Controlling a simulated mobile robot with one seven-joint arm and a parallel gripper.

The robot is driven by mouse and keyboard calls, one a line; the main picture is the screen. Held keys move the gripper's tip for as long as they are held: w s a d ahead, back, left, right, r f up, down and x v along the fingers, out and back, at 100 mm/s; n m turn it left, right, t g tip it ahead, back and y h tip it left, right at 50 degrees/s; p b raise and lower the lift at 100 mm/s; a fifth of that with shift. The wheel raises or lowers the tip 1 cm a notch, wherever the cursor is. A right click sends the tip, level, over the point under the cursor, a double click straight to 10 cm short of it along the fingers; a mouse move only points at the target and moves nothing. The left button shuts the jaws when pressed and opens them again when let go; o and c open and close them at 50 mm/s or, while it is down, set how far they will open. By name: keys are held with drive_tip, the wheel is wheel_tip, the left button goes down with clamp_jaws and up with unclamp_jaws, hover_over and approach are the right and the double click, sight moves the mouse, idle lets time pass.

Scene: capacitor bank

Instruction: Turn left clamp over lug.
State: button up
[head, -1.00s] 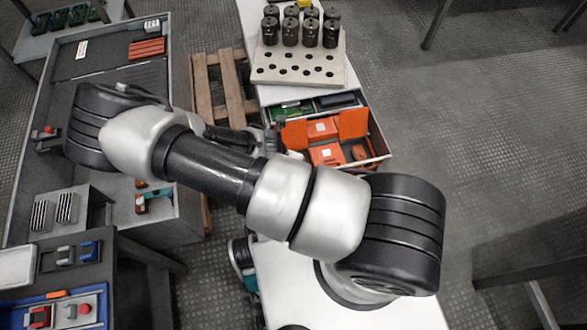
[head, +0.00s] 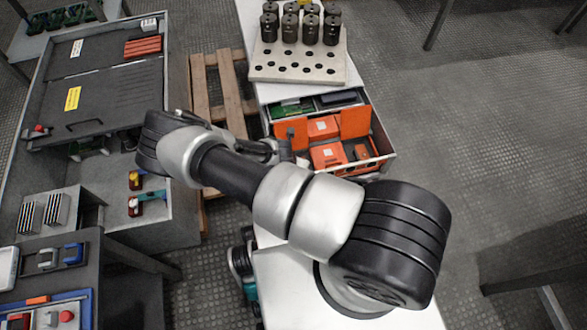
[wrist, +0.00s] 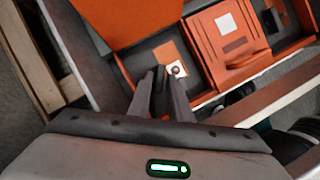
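My gripper (wrist: 160,95) is over the left part of an open drawer. In the wrist view its dark fingers are close together, pointing at a white square with a small round metal piece (wrist: 177,69) beside a brown-orange patch. I cannot tell whether the fingers are apart or hold something thin. In the head view my gripper (head: 285,150) is at the drawer's left edge, small and partly hidden by my arm. No clamp or lug can be told for certain; the round metal piece may belong to one.
The drawer (head: 385,150) holds orange boxes (head: 328,155) and upright orange panels (head: 355,121). Behind it a pale block (head: 300,75) carries several dark cylinders. A wooden pallet (head: 203,90) lies on the floor to the left. A grey cabinet (head: 100,100) stands further left.

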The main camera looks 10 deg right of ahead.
drive_tip(key=shift+w+f, duration=0.1)
drive_tip(key=shift+f, duration=0.15)
clamp_jaws()
drive_tip(key=shift+m, duration=0.4)
drive_tip(key=m, duration=0.2)
drive_tip(key=m+g+h, duration=0.1)
drive_tip(key=m, duration=0.1)
drive_tip(key=shift+w+a+m+g, duration=0.1)
drive_tip(key=shift+w+m+g, duration=0.1)
drive_tip(key=shift+m+g, duration=0.1)
drive_tip(key=m+g, duration=0.1)
drive_tip(key=m, duration=0.1)
drive_tip(key=m+g, duration=0.1)
drive_tip(key=m, duration=0.2)
drive_tip(key=shift+w+h, duration=0.2)
drive_tip(key=shift+h, duration=0.2)
drive_tip(key=shift+m, duration=0.4)
unclamp_jaws()
